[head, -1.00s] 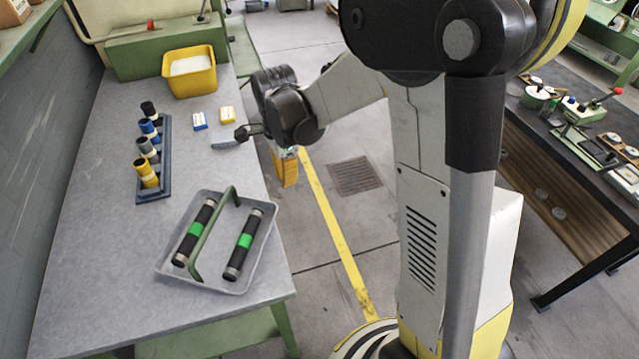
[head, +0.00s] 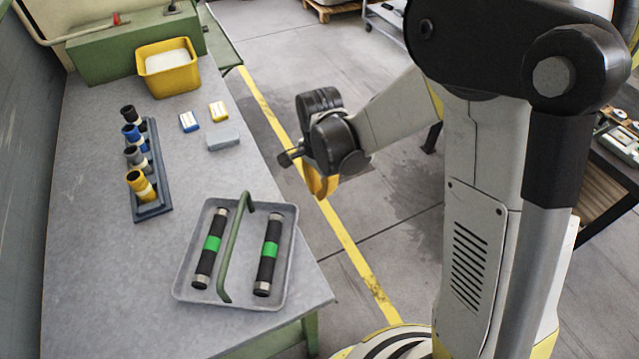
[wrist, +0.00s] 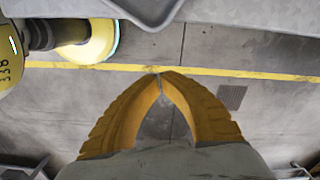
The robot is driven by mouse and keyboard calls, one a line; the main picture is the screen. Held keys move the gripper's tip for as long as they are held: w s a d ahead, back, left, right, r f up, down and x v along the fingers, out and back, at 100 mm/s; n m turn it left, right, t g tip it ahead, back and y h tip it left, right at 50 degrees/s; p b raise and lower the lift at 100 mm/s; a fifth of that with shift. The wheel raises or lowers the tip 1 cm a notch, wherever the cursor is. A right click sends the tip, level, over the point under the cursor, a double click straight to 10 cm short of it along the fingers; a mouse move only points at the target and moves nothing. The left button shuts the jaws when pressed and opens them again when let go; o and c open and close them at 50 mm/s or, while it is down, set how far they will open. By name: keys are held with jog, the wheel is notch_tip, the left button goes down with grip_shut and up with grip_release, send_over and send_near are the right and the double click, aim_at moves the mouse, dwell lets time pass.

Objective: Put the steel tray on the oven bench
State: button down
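The steel tray (head: 285,295) lies near the front right corner of the grey-topped workbench (head: 100,320) in the head view. It has a green carrying handle (head: 236,245) across it and holds two black rollers with green bands, one (head: 210,243) on each side of the handle. My gripper (head: 320,188) hangs beyond the bench's right edge, behind and right of the tray, apart from it. In the wrist view its yellow fingers (wrist: 160,73) meet at the tips with nothing between them. Which bench is the oven bench I cannot tell.
Left of the tray stands a dark rack (head: 155,205) with several coloured cylinders. Behind are two small boxes, a grey block (head: 223,137) and a yellow bin (head: 168,70). A dark-topped bench (head: 600,185) stands at far right. Open floor (head: 390,215) lies between the benches.

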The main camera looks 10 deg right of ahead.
aim_at(291, 220)
jog(key=a, duration=0.1)
jog(key=s+a+f+b, duration=0.1)
jog(key=s+a+f, duration=0.1)
jog(key=shift+a+f+b, duration=0.15)
jog(key=shift+a+b, duration=0.1)
jog(key=shift+b, duration=0.05)
jog(key=a, duration=0.1)
jog(key=s+a, duration=0.1)
jog(key=a, duration=0.1)
jog(key=s+a, duration=0.1)
jog(key=shift+s+a, duration=0.2)
jog(key=shift+s, duration=0.05)
jog(key=shift+d, duration=0.1)
